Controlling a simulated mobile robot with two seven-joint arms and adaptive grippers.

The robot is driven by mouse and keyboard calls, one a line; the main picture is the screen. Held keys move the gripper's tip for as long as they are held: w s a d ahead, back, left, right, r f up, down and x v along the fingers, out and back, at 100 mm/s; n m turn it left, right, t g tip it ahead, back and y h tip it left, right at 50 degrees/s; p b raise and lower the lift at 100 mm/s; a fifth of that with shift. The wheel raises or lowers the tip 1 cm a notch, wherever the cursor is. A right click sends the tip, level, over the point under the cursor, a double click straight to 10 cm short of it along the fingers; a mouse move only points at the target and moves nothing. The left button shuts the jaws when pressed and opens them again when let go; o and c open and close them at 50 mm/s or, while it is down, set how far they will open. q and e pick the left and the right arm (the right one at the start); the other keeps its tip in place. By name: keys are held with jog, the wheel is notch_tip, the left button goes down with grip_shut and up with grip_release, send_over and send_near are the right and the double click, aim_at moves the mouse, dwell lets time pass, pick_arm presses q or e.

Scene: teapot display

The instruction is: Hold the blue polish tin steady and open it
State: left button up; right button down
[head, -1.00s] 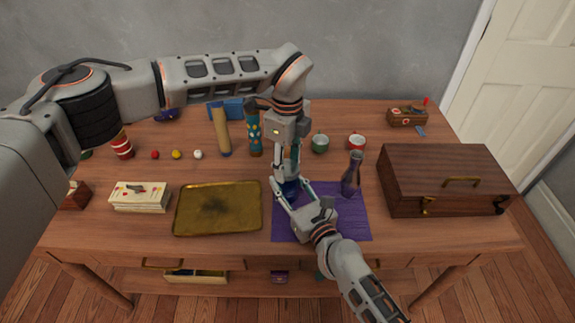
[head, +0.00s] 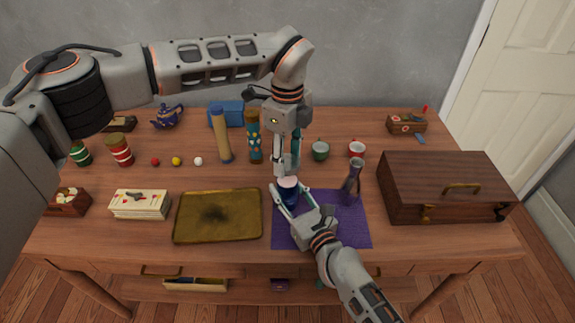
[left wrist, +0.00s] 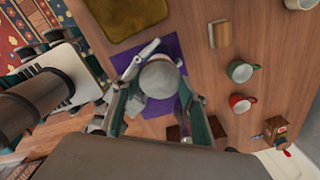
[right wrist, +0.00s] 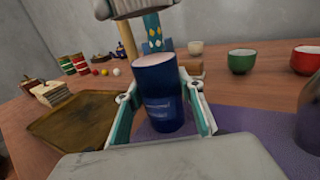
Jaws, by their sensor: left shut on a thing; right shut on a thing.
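The blue polish tin (head: 289,194) stands upright at the left edge of the purple mat (head: 335,225), its pale top showing. In the right wrist view the tin (right wrist: 160,105) sits between my right fingers. My right gripper (head: 287,205) is shut around the tin's body from the front. My left gripper (head: 287,168) points down just above the tin. It is shut on a pale grey round lid (left wrist: 160,78), seen between its fingers in the left wrist view. In the right wrist view a grey round piece, seemingly the lid (right wrist: 133,8), hangs above the tin, apart from it.
A dark purple bottle (head: 352,184) stands close right of my right gripper. A brass tray (head: 218,216) lies to the left and a wooden case (head: 440,185) to the right. Tall tubes (head: 222,135), a green cup (head: 320,150) and a red cup (head: 357,149) stand behind.

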jog(key=c, duration=1.2)
grip_release()
jog(key=shift+c, duration=0.2)
